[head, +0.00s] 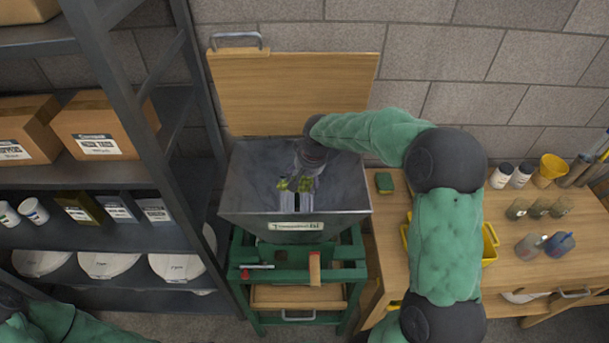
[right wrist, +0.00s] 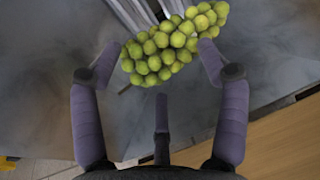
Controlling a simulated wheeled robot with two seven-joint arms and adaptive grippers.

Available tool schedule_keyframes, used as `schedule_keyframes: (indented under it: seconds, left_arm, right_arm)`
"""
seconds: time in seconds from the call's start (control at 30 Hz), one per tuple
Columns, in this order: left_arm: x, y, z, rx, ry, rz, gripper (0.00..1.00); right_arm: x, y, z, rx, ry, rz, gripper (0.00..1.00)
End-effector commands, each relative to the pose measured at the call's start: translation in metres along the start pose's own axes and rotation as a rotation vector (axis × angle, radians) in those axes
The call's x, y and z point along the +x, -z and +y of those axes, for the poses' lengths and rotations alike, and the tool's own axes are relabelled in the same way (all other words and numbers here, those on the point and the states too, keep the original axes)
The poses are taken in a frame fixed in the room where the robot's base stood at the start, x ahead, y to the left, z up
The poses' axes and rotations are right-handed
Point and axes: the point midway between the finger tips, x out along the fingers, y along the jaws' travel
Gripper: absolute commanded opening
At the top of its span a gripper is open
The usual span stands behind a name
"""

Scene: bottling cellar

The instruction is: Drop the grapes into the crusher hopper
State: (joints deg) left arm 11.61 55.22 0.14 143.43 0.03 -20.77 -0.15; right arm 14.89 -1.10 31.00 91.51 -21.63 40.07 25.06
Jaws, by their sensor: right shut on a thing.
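The crusher hopper (head: 345,196) is a grey metal funnel on a green stand, open at the top. My right gripper (head: 300,180) reaches down into the hopper's mouth from above and is shut on a bunch of green grapes (head: 283,185). The gripper hides part of the bunch in the head view. I cannot tell whether the grapes touch the rollers. My left gripper is out of view; only its green-sleeved arm shows at lower left.
A wooden lid (head: 295,90) stands raised behind the hopper. A dark shelf rack (head: 130,110) with boxes and tubs is close on the left. On the right, a wooden bench (head: 535,255) holds a green sponge (head: 384,182), a yellow crate (head: 490,243), jars and a yellow funnel (head: 550,168).

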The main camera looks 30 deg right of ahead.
Motion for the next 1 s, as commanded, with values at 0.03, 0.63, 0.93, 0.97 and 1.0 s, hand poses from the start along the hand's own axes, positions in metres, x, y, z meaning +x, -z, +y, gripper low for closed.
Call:
schedule_keyframes:
  seconds: [0.03,0.63,0.93,0.97,1.0]
  left_arm:
    - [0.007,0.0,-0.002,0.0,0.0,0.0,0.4]
    - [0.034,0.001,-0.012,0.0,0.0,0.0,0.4]
    - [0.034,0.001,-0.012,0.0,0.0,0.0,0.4]
    - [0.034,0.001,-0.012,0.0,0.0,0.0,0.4]
    - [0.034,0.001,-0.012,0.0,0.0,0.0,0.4]
  right_arm:
    - [0.008,-0.002,0.001,0.0,0.0,0.001,0.57]
    - [0.048,-0.011,0.007,0.0,0.0,0.0,0.57]
    - [0.048,-0.011,0.007,0.0,0.0,0.001,0.57]
    - [0.048,-0.011,0.007,0.0,0.001,0.001,0.81]
    - [0.048,-0.011,0.007,0.0,0.0,0.001,0.92]
